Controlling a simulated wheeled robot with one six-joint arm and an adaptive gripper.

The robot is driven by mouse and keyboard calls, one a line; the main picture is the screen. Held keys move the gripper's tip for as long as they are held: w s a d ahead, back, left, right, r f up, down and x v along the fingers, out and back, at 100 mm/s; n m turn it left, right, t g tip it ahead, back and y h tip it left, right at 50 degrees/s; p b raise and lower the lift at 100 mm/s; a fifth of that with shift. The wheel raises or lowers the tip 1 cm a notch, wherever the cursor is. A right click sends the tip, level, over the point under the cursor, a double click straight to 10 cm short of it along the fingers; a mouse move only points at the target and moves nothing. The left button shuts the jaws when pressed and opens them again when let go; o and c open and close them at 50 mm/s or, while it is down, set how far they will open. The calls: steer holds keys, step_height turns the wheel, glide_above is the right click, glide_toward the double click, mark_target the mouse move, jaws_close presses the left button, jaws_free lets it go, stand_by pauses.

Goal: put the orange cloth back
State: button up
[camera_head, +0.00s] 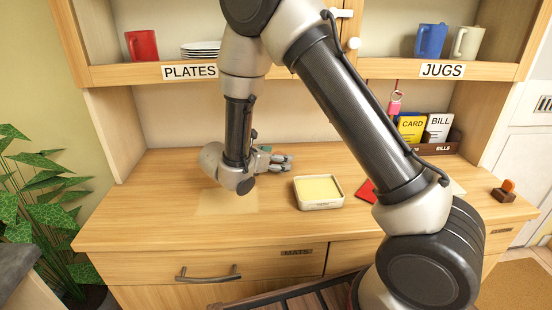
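I see no orange cloth in this view. My gripper (287,163) is low over the middle of the wooden counter, with its fingers pointing right. The fingers are small and close together here, and I cannot tell whether they are open or shut or hold anything. A small teal patch shows beside the gripper's base; I cannot tell what it is. My arm hides part of the counter and the back panel.
A pale tin with a yellow top (320,191) sits right of my gripper. A red flat item (367,191) is partly behind my arm. Plates (201,50) and jugs (430,40) stand on shelves above. The left counter is clear.

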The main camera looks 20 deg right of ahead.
steer(key=shift+a+r, duration=0.15)
steer(key=shift+r, duration=0.05)
steer(key=v, duration=1.1)
steer(key=shift+s+a+r, duration=0.15)
steer(key=shift+s+a, duration=0.1)
steer(key=shift+a, duration=0.05)
steer(key=s+d+r+m+g+y, duration=0.2)
steer(key=s+d+r+m+g, duration=0.25)
steer(key=d, duration=0.45)
steer(key=s+d+r+m+g+y, duration=0.1)
steer(key=s+d+r+m+g, duration=0.15)
steer(key=d+r+m, duration=0.6)
steer(key=s+d+r+m+t+y, duration=0.1)
steer(key=s+d+m+t+y, duration=0.1)
steer(key=s+m, duration=0.4)
steer(key=s+d+r+m+t+y, duration=0.1)
steer(key=s+d+m+y, duration=0.4)
steer(key=s, duration=0.7)
steer(key=shift+r+m+t+y, duration=0.4)
steer(key=shift+y, duration=0.2)
